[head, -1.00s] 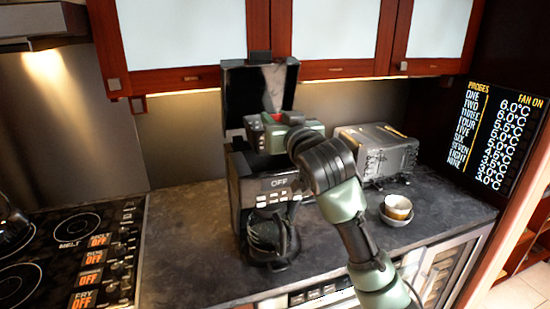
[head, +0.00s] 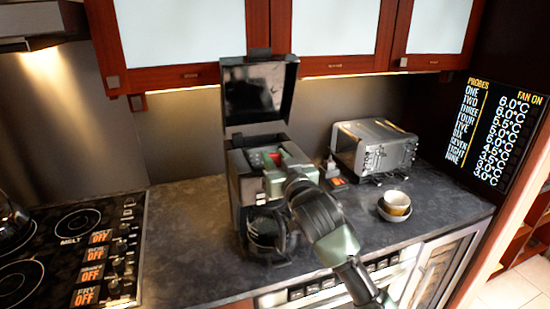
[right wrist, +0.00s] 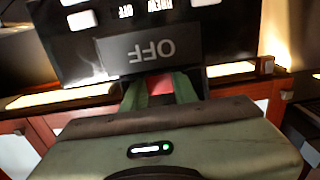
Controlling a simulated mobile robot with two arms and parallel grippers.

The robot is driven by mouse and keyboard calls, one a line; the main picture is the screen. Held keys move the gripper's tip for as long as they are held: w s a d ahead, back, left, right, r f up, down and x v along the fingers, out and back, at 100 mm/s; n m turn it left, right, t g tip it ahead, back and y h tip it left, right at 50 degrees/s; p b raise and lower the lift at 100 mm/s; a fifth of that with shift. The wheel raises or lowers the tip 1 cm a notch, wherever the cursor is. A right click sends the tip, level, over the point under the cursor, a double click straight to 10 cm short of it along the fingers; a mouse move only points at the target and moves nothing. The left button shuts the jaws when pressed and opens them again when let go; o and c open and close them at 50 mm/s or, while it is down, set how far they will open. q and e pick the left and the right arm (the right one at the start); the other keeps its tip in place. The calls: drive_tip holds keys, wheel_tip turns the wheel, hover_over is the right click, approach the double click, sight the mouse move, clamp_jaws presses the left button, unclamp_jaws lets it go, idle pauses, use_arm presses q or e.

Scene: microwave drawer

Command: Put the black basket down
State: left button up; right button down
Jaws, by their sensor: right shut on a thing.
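The coffee machine (head: 243,200) stands on the counter with its lid (head: 258,92) raised and a dark glass carafe (head: 266,232) in its lower bay. My right gripper (head: 276,165) is at the top of the machine, shut on the black basket (head: 257,159). The basket sits low at the machine's open top, mostly hidden by my gripper and the machine. A red part shows between the fingers, also in the right wrist view (right wrist: 160,85), in front of the upside-down OFF panel (right wrist: 138,48). I cannot tell whether the basket is fully seated. My left gripper is not in view.
A silver toaster (head: 372,147) stands at the back right, with a small orange-marked item (head: 338,182) beside it. A cup (head: 397,203) sits in a bowl in front. The stove (head: 70,250) is at left. Counter left of the machine is clear.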

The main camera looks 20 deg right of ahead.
drive_tip(key=c, duration=1.1)
unclamp_jaws()
drive_tip(key=shift+f, duration=0.1)
drive_tip(key=shift+r, duration=0.2)
drive_tip(key=shift+s+f, duration=0.2)
drive_tip(key=shift+s, duration=0.15)
drive_tip(key=s+b, duration=0.3)
drive_tip(key=s, duration=0.8)
drive_tip(key=shift+s+d, duration=0.15)
drive_tip(key=shift+d, duration=0.1)
